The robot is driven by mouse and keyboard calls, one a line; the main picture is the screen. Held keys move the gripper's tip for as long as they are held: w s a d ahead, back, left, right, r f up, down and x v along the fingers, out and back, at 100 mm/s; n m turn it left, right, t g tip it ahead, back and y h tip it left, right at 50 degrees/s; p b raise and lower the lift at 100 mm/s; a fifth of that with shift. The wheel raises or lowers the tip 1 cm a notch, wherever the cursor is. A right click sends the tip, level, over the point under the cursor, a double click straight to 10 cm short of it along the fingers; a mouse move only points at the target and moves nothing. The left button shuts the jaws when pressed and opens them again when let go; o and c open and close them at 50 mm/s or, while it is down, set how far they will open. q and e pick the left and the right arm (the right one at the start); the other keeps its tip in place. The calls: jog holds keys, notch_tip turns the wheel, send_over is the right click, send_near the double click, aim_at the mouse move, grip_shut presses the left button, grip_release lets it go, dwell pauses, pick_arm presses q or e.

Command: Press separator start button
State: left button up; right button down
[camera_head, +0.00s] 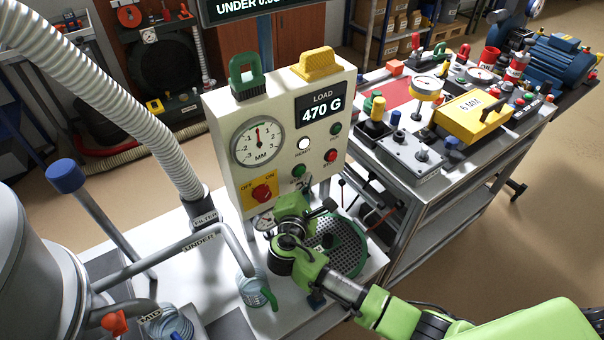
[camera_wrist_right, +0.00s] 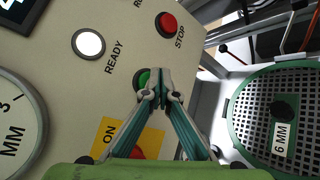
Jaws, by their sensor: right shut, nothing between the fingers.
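The separator's cream control panel (camera_head: 277,125) stands upright on the white bench, with a dial, a display reading 470 G, a lit white READY lamp (camera_wrist_right: 88,43) and a red STOP button (camera_wrist_right: 168,25). The green start button (camera_wrist_right: 143,78) is partly covered by my right gripper (camera_wrist_right: 163,76), whose shut, empty fingertips point at the panel right at the button. I cannot tell whether they touch it. In the head view the green button (camera_head: 298,171) shows just above my right gripper. My left gripper is not in view.
A red rotary switch (camera_head: 261,193) on a yellow OFF/ON plate sits left of my right gripper. A green-rimmed 6 MM sieve (camera_wrist_right: 235,115) is beside the panel. A grey hose (camera_head: 150,110) and glass jars stand left; a cluttered cart (camera_head: 410,205) stands right.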

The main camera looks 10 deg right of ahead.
jog(key=shift+w+a, duration=0.15)
jog(key=shift+w, duration=0.3)
dwell(0.6)
jog(key=shift+s, duration=0.15)
jog(key=shift+s+d+p, duration=0.3)
jog(key=shift+s+p, duration=0.1)
jog(key=shift+s, duration=0.35)
jog(key=s+p, duration=0.1)
jog(key=s, duration=0.1)
jog(key=s+d+p, duration=0.2)
jog(key=s, duration=0.1)
jog(key=shift+s, duration=0.3)
dwell(0.7)
